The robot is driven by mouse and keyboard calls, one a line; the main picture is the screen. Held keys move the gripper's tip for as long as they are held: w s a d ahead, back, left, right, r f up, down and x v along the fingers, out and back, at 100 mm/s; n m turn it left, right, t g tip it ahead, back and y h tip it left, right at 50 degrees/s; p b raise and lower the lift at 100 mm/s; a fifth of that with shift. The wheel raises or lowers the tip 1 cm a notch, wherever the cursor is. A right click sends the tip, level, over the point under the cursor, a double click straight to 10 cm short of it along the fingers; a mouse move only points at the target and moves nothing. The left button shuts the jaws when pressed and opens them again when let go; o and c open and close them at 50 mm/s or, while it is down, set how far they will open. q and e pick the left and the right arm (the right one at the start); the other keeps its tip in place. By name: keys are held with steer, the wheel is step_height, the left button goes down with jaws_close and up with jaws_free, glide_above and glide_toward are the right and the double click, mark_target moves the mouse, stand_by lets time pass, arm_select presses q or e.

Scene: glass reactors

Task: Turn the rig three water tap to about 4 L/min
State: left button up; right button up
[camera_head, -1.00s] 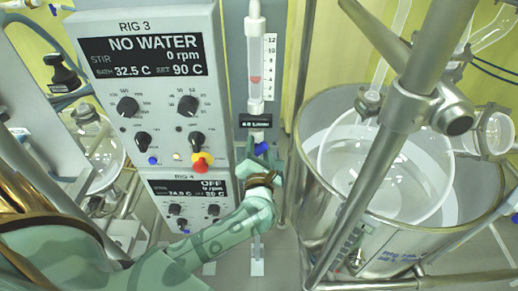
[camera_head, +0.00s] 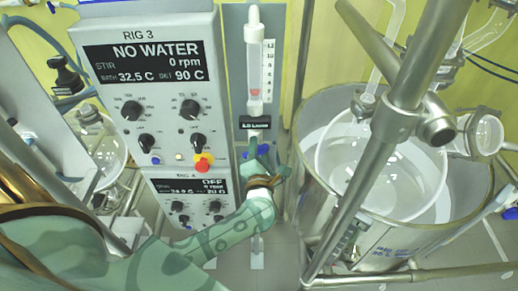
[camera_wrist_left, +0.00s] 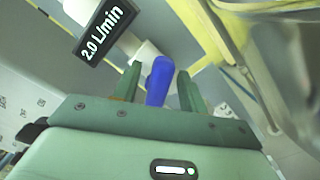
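The rig three flow meter (camera_head: 253,60) is an upright clear tube with a scale and a red float (camera_head: 254,92) low in it. Its small black readout (camera_head: 255,124) is blurred in the head view; in the left wrist view the readout (camera_wrist_left: 103,30) says 2.0 L/min. The blue tap handle (camera_wrist_left: 158,82) is just below it. My left gripper (camera_wrist_left: 160,88) has its two fingers on either side of the handle, with narrow gaps visible. In the head view my left gripper (camera_head: 261,160) covers most of the tap. My right gripper is out of view.
The RIG 3 panel (camera_head: 153,92) reads NO WATER, 0 rpm, with knobs and a red-yellow button left of the tap. The RIG 4 panel (camera_head: 196,205) is below. A steel vessel (camera_head: 300,150) with glassware and metal rods stands close on the right.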

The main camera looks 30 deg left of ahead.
arm_select(q)
steer(key=b+v, duration=0.2)
steer(key=v, duration=1.4)
steer(key=shift+d, duration=0.2)
steer(key=shift+s, duration=0.1)
steer(key=b+x, duration=0.2)
steer(key=x, duration=0.3)
steer(key=b+x, duration=0.2)
steer(key=x, duration=0.4)
steer(key=a+b+x, duration=0.1)
steer(key=b+x, duration=0.1)
steer(key=x, duration=0.3)
steer(key=shift+a+f, duration=0.1)
steer(key=shift+f, duration=0.1)
steer(key=shift+s, duration=0.1)
